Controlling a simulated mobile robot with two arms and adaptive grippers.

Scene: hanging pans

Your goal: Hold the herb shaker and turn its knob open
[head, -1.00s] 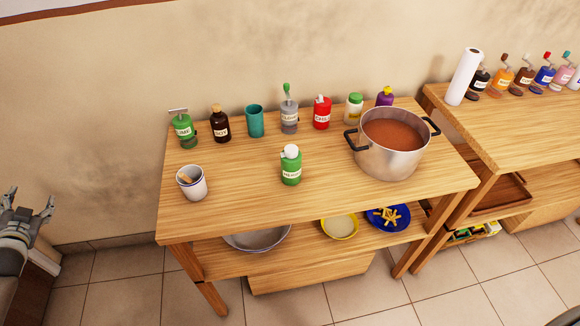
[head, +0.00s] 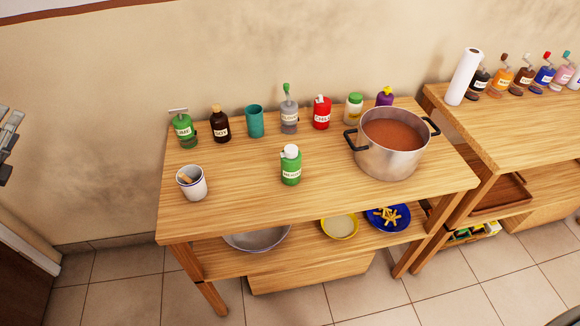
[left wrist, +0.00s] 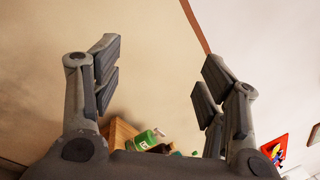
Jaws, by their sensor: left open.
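The herb shaker seems to be the green bottle (head: 291,169) with a white top and white label. It stands upright near the middle of the wooden table, left of the pot. My left gripper (head: 10,130) shows only in part at the left edge of the head view, well away from the table and shaker. In the left wrist view its fingers (left wrist: 160,85) are wide apart with nothing between them. A small green bottle (left wrist: 146,139) shows low between them; I cannot tell which one. My right gripper is not in view.
A large pot (head: 388,160) of brown-red content stands right of the shaker. A white cup (head: 194,187) stands to the left. A row of bottles, including a red one (head: 321,116), and a teal cup (head: 255,121) line the back. The table's front is clear.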

